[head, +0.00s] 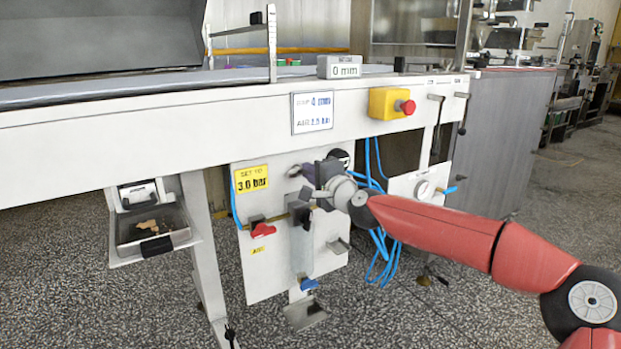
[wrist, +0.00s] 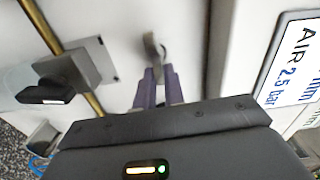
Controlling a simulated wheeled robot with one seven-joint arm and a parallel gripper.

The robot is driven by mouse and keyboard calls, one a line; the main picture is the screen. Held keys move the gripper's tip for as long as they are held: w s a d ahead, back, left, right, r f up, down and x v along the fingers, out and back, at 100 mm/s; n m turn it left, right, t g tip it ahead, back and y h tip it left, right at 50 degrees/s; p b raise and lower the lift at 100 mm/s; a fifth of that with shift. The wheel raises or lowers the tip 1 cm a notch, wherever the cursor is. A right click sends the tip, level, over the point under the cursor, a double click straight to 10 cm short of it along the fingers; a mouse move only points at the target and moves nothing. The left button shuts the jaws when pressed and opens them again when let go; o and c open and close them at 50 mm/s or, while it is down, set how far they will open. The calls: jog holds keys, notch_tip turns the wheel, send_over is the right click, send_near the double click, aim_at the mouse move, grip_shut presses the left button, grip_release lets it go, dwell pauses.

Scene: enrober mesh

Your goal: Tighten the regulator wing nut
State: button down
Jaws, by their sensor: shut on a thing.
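The regulator wing nut shows in the wrist view as a small curved grey metal piece (wrist: 152,46) against the white panel, between the tips of my two purple fingers. My gripper (wrist: 158,76) is shut on it. In the head view my gripper (head: 303,182) is at the upper part of the white panel (head: 270,278), right of the yellow "SET TO 3.0 bar" label (head: 252,178). There my gripper and wrist hide the nut and much of the regulator. A round dark-faced gauge (head: 340,157) is partly visible just behind my wrist.
A red-handled valve (head: 263,230) and a brass pipe (wrist: 42,25) are close by. A blue-handled valve (head: 309,284) is lower down. Blue hoses (head: 378,245) hang behind my arm. An emergency stop box (head: 388,104) is above right. Floor in front is open.

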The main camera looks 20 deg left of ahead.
jog(key=shift+f+m, duration=0.15)
jog(key=shift+m, duration=0.35)
jog(key=c, duration=1.5)
grip_release()
jog(key=shift+d, duration=0.1)
jog(key=shift+b+v, duration=0.6)
jog(key=shift+v, duration=3.25)
